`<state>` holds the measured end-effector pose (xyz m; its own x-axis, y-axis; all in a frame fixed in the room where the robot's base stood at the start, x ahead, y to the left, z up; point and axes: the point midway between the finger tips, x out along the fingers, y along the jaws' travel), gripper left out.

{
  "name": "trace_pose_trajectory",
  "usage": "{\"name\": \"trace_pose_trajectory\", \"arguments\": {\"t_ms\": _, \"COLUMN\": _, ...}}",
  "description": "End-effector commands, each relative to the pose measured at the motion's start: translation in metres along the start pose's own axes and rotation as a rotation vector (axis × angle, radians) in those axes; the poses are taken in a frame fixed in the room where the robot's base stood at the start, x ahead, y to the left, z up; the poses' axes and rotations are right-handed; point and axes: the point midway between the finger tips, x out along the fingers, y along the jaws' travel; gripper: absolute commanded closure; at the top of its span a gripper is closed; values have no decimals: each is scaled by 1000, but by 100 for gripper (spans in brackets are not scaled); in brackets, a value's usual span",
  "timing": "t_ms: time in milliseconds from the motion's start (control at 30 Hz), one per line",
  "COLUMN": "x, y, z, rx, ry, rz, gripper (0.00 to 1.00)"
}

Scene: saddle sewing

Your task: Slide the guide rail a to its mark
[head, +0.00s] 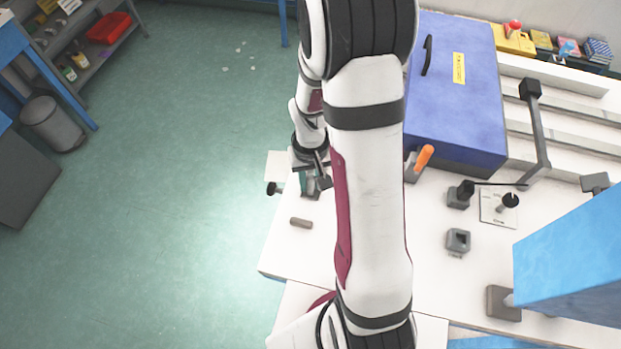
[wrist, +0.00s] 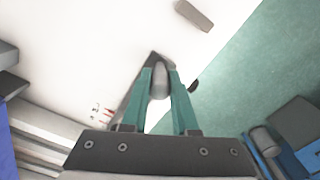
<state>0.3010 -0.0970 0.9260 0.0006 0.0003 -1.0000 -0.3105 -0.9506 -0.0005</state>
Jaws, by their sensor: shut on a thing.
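My gripper (head: 311,186) is low over the left edge of the white table, partly hidden by my own arm in the head view. In the wrist view its green fingers (wrist: 160,78) are shut on a grey rounded piece (wrist: 160,82). A dark, narrow strip (wrist: 130,107) lies under and beside the fingers; I take it with the grey piece as guide rail a, but cannot tell for sure. Small red and dark marks (wrist: 100,112) show on the white surface left of the fingers. A dark knob (head: 272,188) sticks out at the table edge.
A loose grey-brown bar (head: 301,223) lies on the table; it also shows in the wrist view (wrist: 194,15). A blue box (head: 455,100), an orange-handled part (head: 424,158) and a grey block (head: 458,241) stand to the right.

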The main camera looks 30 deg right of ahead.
Motion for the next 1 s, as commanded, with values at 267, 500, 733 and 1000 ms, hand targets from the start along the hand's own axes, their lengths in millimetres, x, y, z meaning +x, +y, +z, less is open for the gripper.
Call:
{"name": "trace_pose_trajectory", "arguments": {"t_ms": 267, "x": 0, "y": 7, "z": -13, "rx": 1, "ry": 0, "rz": 0, "gripper": 100}}
{"name": "trace_pose_trajectory", "arguments": {"t_ms": 500, "x": 0, "y": 8, "z": -15, "rx": -1, "ry": 1, "rz": -1, "gripper": 100}}
{"name": "trace_pose_trajectory", "arguments": {"t_ms": 733, "x": 0, "y": 7, "z": -15, "rx": -1, "ry": 0, "rz": -1, "gripper": 43}}
{"name": "trace_pose_trajectory", "arguments": {"t_ms": 1000, "x": -3, "y": 7, "z": -15, "rx": -1, "ry": 1, "rz": -1, "gripper": 43}}
